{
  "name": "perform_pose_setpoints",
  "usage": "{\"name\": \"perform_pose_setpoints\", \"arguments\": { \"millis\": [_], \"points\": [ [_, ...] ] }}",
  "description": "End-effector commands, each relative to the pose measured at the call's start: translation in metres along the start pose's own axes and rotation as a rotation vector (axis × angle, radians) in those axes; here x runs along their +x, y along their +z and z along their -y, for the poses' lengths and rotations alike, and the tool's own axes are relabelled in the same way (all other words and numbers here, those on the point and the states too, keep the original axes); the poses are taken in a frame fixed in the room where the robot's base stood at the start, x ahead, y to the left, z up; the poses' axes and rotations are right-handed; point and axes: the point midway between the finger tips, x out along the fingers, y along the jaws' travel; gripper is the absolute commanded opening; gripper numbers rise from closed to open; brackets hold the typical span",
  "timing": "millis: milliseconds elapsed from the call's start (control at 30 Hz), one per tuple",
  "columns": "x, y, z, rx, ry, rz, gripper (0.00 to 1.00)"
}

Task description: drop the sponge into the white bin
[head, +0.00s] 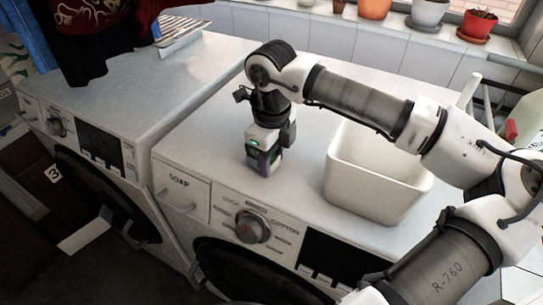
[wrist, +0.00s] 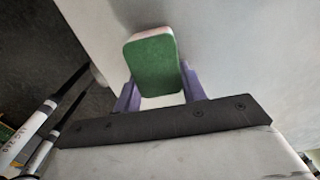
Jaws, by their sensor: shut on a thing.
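A green-topped sponge (wrist: 152,66) with a pale pinkish edge sits between the two purple fingers of my gripper (wrist: 158,92) in the wrist view. The fingers are shut on its sides. In the head view my gripper (head: 263,160) points down at the top of the right washing machine, near its front edge; the sponge there is mostly hidden by the gripper. I cannot tell whether the sponge touches the surface. The white bin (head: 362,190) stands open at the top on the same machine, to the right of my gripper and apart from it.
The right washing machine (head: 300,125) has clear top space around my gripper. A second machine (head: 130,85) stands at left with dark clothes (head: 95,35) and a metal rack (head: 183,32). Potted plants (head: 428,12) line the sill behind. My arm passes above the bin.

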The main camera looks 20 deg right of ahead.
Motion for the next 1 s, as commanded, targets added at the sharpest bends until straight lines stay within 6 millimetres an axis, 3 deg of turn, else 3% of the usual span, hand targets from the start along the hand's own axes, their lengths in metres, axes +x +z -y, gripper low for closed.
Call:
{"name": "perform_pose_setpoints", "arguments": {
  "millis": [133, 167, 300, 900, 1000],
  "points": [
    [0.005, 0.000, 0.000, 0.000, 0.000, 0.000, 0.12],
    [0.003, 0.000, 0.000, 0.000, 0.000, 0.000, 0.45],
    [0.003, 0.000, 0.000, 0.000, 0.000, 0.000, 0.63],
    [-0.005, 0.000, 0.000, -0.001, 0.002, 0.000, 0.63],
    [-0.024, 0.000, 0.001, 0.001, -0.006, 0.001, 0.63]
  ]
}}
